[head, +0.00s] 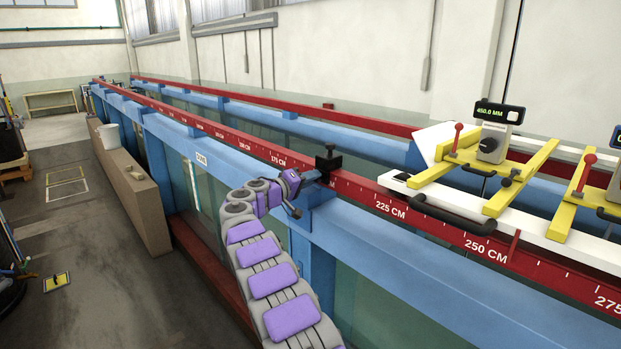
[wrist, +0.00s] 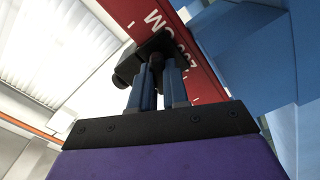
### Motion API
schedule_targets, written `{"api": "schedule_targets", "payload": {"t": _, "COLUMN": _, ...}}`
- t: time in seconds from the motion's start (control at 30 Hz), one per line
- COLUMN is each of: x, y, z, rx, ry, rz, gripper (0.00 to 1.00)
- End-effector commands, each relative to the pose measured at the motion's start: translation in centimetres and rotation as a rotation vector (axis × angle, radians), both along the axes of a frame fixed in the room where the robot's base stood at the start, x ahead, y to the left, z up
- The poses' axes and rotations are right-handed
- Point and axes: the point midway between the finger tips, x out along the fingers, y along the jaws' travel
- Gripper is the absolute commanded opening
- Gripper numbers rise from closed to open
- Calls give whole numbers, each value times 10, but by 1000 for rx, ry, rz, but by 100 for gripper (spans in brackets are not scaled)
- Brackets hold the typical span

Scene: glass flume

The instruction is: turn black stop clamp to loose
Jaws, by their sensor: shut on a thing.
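The black stop clamp (head: 328,160) sits on the near red rail (head: 353,186), left of the 225 CM mark. It also shows in the wrist view (wrist: 145,58) against the red rail. My gripper (head: 310,177) reaches it from the near side, below the rail top. In the wrist view, its two blue fingers (wrist: 158,72) are close together and shut on a dark part of the clamp. The fingers partly hide that part, and I cannot tell how far it is turned.
A white carriage board (head: 400,184) with a yellow frame (head: 512,188) and a gauge reading 450.0 MM stands on the rails to the right. Blue flume beams (head: 400,258) run below the rail. A white bucket (head: 108,136) sits on a brown ledge at left. The left floor has open room.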

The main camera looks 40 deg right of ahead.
Motion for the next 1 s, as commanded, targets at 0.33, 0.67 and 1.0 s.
{"api": "schedule_targets", "payload": {"t": 0.33, "x": 0, "y": -1, "z": -3, "rx": 3, "ry": 6, "rz": -2, "gripper": 0}}
{"api": "schedule_targets", "payload": {"t": 0.67, "x": 0, "y": 0, "z": -1, "rx": 2, "ry": 4, "rz": -1, "gripper": 40}}
{"api": "schedule_targets", "payload": {"t": 1.0, "x": 0, "y": 7, "z": -1, "rx": 1, "ry": 5, "rz": 0, "gripper": 40}}
